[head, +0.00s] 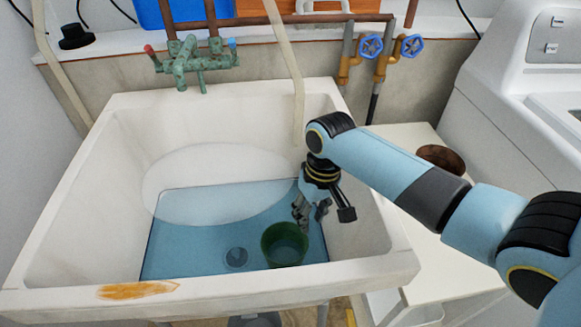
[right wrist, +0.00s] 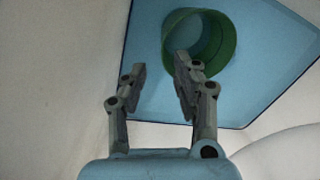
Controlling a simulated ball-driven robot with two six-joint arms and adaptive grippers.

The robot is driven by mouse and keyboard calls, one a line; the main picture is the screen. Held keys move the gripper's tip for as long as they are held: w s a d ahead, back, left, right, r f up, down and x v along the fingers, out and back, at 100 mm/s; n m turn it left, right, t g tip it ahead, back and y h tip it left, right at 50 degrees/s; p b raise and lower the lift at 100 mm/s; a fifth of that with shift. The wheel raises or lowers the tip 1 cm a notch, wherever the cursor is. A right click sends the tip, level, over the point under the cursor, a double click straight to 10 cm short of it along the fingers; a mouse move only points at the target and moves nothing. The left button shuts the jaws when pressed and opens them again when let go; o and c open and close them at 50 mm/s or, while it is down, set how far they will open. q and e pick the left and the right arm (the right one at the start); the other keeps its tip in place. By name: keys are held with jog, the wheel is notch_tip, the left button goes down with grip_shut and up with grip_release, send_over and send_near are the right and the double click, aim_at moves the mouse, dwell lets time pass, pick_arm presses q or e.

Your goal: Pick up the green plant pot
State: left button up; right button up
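The green plant pot (head: 268,246) stands in the sink (head: 70,236), on its blue floor near the front right. In the right wrist view the pot (right wrist: 229,45) shows its open mouth, beyond and right of the fingers. My right gripper (head: 309,217) reaches down into the sink just behind and right of the pot. In the right wrist view its fingers (right wrist: 159,62) are apart with nothing between them, and the right finger overlaps the pot's rim in the picture. Contact cannot be told. My left gripper is not in view.
The sink walls surround the pot, with the front rim close to it. A drain (head: 236,257) lies left of the pot. A brown bowl (head: 441,158) sits right of the sink.

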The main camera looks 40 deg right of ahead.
aim_at(302, 236)
jog(key=f, duration=0.2)
jog(key=a+f+b, duration=0.1)
jog(key=f, duration=0.4)
jog(key=shift+w+a+f+b, duration=0.25)
jog(key=shift+w+f+b, duration=0.05)
jog(key=shift+w+f, duration=0.1)
jog(key=shift+c, duration=0.7)
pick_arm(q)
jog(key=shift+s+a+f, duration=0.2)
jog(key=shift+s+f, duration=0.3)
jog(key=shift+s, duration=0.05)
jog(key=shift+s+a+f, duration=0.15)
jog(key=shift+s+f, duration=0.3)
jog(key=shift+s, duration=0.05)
pick_arm(e)
grip_shut()
